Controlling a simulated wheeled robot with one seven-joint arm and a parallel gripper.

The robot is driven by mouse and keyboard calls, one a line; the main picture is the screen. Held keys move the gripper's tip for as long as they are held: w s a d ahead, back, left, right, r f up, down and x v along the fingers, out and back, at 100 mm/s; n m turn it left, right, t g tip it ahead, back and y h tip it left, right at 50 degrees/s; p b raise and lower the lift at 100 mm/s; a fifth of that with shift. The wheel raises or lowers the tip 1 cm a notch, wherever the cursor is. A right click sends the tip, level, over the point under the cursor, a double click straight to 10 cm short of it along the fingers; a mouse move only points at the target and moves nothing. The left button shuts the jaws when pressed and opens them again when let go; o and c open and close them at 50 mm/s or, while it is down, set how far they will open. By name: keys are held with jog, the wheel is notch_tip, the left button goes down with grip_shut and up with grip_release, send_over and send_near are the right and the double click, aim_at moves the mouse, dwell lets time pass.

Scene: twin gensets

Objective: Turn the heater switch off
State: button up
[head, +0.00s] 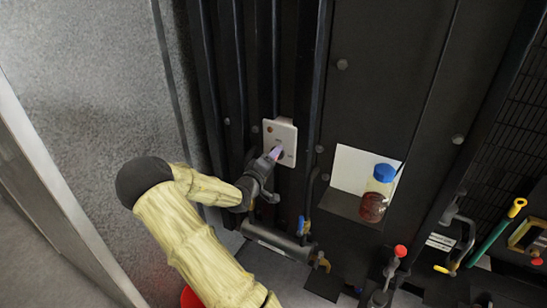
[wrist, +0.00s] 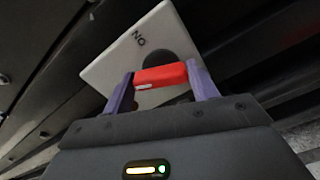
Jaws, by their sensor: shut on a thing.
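The heater switch is a white plate (head: 286,132) on the dark cabinet, left of centre in the head view. The plate (wrist: 115,68) also shows in the wrist view, tilted, with lettering that reads "NO" in the picture and a dark round base. A red switch handle (wrist: 160,75) with a small white mark stands in front of that base. My gripper (head: 277,153) reaches the lower part of the plate from below left. In the wrist view, the purple fingers of my gripper (wrist: 162,80) are shut on the two ends of the red handle. In the head view the fingers hide most of the handle.
Dark vertical ribs and pipes flank the plate. A blue-capped jar of reddish liquid (head: 376,195) stands on a ledge to the right. A horizontal grey cylinder (head: 277,239) and a blue-handled valve (head: 301,225) lie below. A red-knobbed lever (head: 400,251) is lower right.

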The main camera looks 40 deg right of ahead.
jog(key=shift+w+a+n, duration=0.1)
jog(key=shift+w+n, duration=0.05)
jog(key=shift+n, duration=2.15)
jog(key=o, duration=1)
jog(key=shift+a, duration=0.1)
jog(key=b+v, duration=0.4)
jog(key=v, duration=1.3)
jog(key=shift+a, duration=0.1)
